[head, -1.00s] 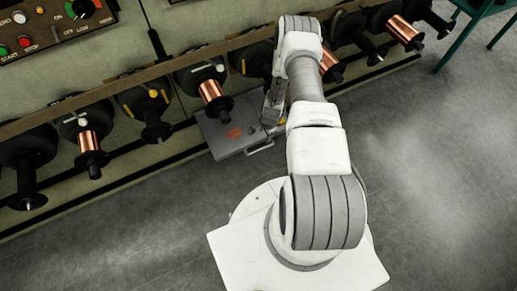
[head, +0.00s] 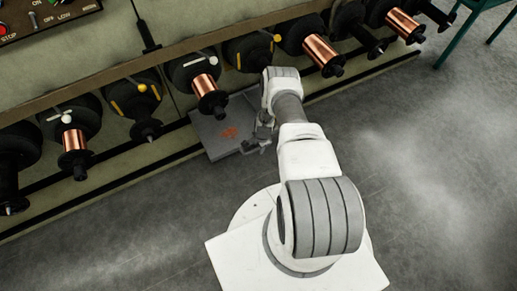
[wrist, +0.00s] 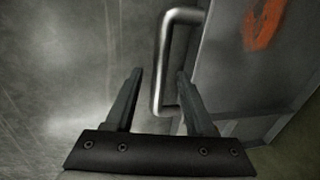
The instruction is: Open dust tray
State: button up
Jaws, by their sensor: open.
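The dust tray (head: 212,140) is a flat grey metal box with an orange-red mark, low on the floor side of the machine under the spools. In the wrist view its front (wrist: 222,75) fills the right side. Its bare metal bar handle (wrist: 163,65) stands upright in that picture. My gripper (wrist: 159,73) is open, with one finger on each side of the handle bar in the picture. I cannot tell whether the fingers touch it. In the head view my gripper (head: 255,142) is at the tray's right front edge and hides the handle.
A row of black spool holders, some with copper wire spools (head: 207,90), overhangs the tray. A control panel (head: 45,20) is at the upper left. A teal frame (head: 465,30) stands at the upper right. The grey floor (head: 440,190) at the right is clear.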

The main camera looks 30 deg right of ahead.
jog(key=shift+w+f, duration=0.1)
jog(key=shift+f, duration=0.35)
jog(key=shift+c, duration=0.2)
grip_shut()
dwell(1.0)
